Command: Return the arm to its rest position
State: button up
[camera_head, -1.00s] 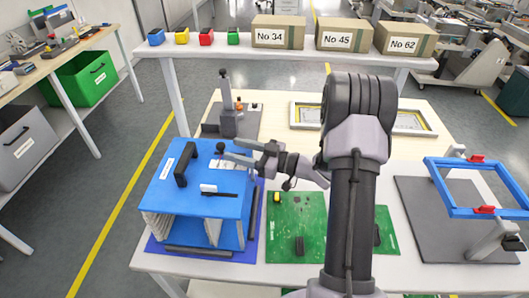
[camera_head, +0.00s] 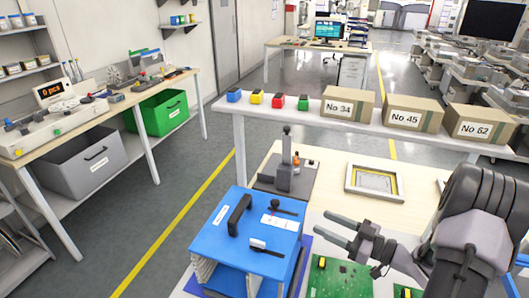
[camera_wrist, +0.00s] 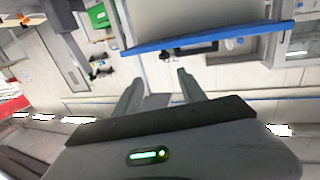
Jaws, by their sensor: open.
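My gripper (camera_head: 336,231) is at the lower right of the head view, at the end of my dark grey arm. Its two fingers are apart with nothing between them, and they point left, toward the blue-topped unit (camera_head: 229,238). The fingertips look apart from that unit. In the wrist view my gripper (camera_wrist: 156,84) is also open and empty, with a blue edge and pale surfaces beyond the fingertips.
The blue unit has a black handle (camera_head: 239,214) on top. Green boards (camera_head: 335,277) lie below my gripper. A shelf (camera_head: 300,121) behind carries boxes, including one marked No 34 (camera_head: 347,103), and small coloured bins. Grey floor is free at left.

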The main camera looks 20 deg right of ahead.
jog(key=w+d+r+m+h, duration=0.2)
jog(key=w+r+m+h, duration=0.1)
jog(key=w+r+h, duration=0.5)
notch_tip(320, 180, up, 9)
jog(key=s+a+m+g+h, duration=0.1)
jog(key=a+m+h, duration=0.2)
jog(key=m+h, duration=0.25)
jog(key=s+a+f+m+g+y, duration=0.1)
jog(key=s+a+g+y, duration=0.1)
jog(key=s+a, duration=0.8)
jog(key=s+a+f+m+g+y, duration=0.1)
jog(key=s+a+g, duration=0.4)
jog(key=s+a, duration=0.6)
jog(key=s+m+y, duration=0.1)
jog(key=s, duration=0.4)
jog(key=shift+s+a+f+y, duration=0.25)
jog(key=shift+s+f+y, duration=0.1)
jog(key=shift+s, duration=0.05)
jog(key=shift+m, duration=0.25)
